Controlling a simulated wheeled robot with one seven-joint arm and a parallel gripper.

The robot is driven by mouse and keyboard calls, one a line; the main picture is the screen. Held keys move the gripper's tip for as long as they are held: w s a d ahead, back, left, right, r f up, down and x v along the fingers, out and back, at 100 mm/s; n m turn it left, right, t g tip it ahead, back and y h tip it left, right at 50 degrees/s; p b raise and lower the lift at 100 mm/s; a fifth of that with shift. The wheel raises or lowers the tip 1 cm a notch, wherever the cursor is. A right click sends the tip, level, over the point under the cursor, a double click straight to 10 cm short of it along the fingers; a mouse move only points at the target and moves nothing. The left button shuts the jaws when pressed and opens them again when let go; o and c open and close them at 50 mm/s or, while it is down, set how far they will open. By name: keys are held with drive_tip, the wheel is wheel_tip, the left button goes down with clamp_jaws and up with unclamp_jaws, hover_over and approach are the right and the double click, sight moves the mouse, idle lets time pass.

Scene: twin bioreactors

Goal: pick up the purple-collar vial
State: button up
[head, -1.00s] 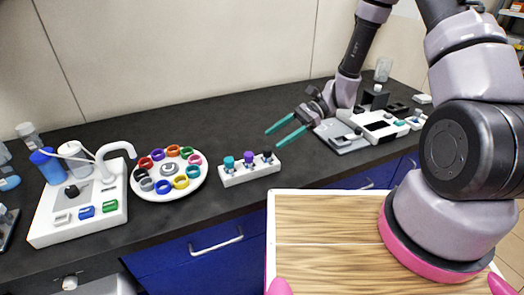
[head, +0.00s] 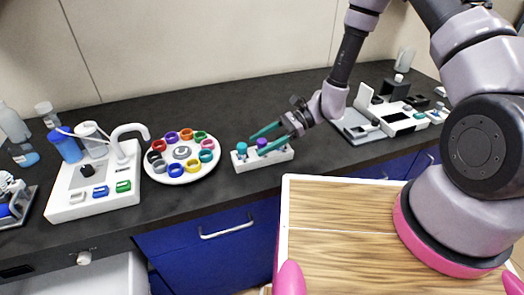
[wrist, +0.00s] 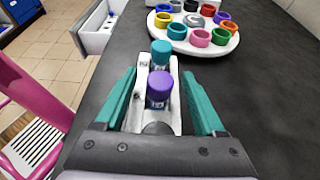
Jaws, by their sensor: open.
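The purple-collar vial (head: 262,143) stands upright in the white rack (head: 245,165), with a teal-capped vial (head: 242,148) to its left. In the wrist view the purple vial (wrist: 159,88) sits between my two teal fingers, nearer to me than the teal vial (wrist: 160,53). My gripper (head: 265,141) is open, with a finger on either side of the purple vial and gaps visible on both sides. In the wrist view my gripper (wrist: 160,100) shows both fingers apart. The third rack position is hidden behind my gripper in the head view.
A round white tray (head: 150,170) with several coloured rings lies left of the rack. A white station with a curved spout (head: 125,150) stands further left. White and grey equipment (head: 400,122) stands at the right. Dark counter (head: 230,110) behind the rack is clear.

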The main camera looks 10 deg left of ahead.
drive_tip(key=shift+a, duration=0.1)
drive_tip(key=shift+c, duration=0.4)
clamp_jaws()
